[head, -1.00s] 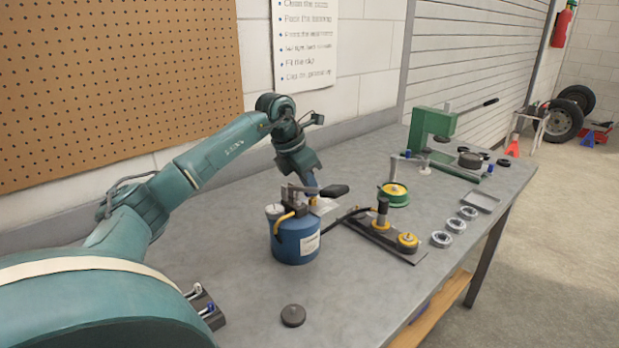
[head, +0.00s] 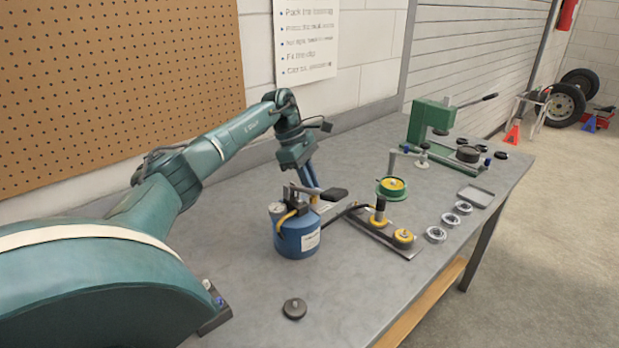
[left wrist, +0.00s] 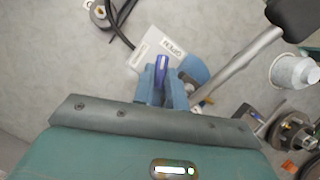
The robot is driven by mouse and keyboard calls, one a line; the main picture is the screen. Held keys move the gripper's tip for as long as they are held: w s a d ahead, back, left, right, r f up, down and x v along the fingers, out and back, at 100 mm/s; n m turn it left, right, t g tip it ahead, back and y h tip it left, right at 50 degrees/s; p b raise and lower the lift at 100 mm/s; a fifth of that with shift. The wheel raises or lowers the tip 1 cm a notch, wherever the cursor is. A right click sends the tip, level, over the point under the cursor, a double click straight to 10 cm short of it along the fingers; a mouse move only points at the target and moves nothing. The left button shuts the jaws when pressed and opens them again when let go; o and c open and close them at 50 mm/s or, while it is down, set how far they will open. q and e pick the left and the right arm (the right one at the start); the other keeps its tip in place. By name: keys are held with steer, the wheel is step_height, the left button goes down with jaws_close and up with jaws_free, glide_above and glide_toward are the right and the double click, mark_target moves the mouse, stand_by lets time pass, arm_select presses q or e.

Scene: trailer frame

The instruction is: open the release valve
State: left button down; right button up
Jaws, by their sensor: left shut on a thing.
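My left gripper (head: 314,186) points down just behind the blue pump canister (head: 297,238) on the grey bench. In the left wrist view the gripper (left wrist: 162,80) is shut on a small blue-purple lever (left wrist: 161,66), seemingly the release valve handle. The lever stands over a white plate (left wrist: 150,48) lettered OPEN and CLOSED. The lever points toward the upper part of that picture, close to the border between the two words. In the head view the canister and its black-gripped pump handle (head: 333,194) hide the lever. My right gripper is not in view.
A black hose (head: 345,210) runs from near the canister to a plate with yellow-topped fittings (head: 403,237). A green spool (head: 392,188), a green press (head: 433,125), several metal rings (head: 437,234) and a tray (head: 475,197) lie right. A dark knob (head: 294,308) sits in front, with clear bench around.

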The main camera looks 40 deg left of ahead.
arm_select(q)
steer(key=shift+w+m+g+b, duration=0.15)
steer(key=shift+m+g, duration=0.25)
steer(key=shift+m, duration=0.75)
steer(key=shift+w+m+g+b, duration=0.15)
steer(key=shift+m+g, duration=0.25)
steer(key=shift+m, duration=0.75)
steer(key=c, duration=1.4)
jaws_free()
steer(key=shift+s, duration=0.1)
steer(key=shift+c, duration=0.2)
steer(key=shift+r, duration=0.1)
steer(key=v, duration=0.7)
steer(key=shift+r, duration=0.2)
steer(key=shift+a, duration=0.15)
